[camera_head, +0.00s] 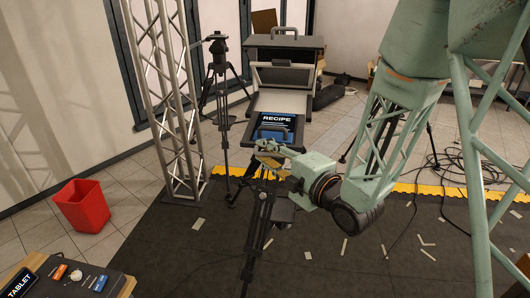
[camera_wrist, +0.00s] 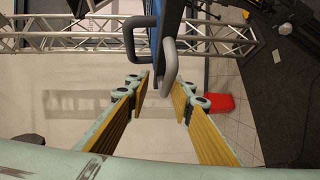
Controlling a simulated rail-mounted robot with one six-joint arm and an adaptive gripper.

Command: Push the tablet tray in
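The tablet tray (camera_head: 299,141) sticks out toward me from a dark cabinet (camera_head: 284,58) in the head view. A blue panel marked RECIPE (camera_head: 277,122) lies on it, and a grey bar handle (camera_head: 271,132) is at its front. My gripper (camera_head: 266,151) is just in front of the handle. In the wrist view, my gripper (camera_wrist: 162,84) is open, its yellow-padded fingers spread apart. The grey handle (camera_wrist: 167,72) reaches down between the fingertips, with visible gaps to the pads. I cannot tell whether anything touches it.
A truss tower (camera_head: 168,100) and a black tripod (camera_head: 219,90) stand left of the tray. Another tripod (camera_head: 258,235) stands below my gripper. A red bin (camera_head: 83,205) is at left. A table with a TABLET-labelled device (camera_head: 20,284) is at lower left. Cables (camera_head: 455,160) lie right.

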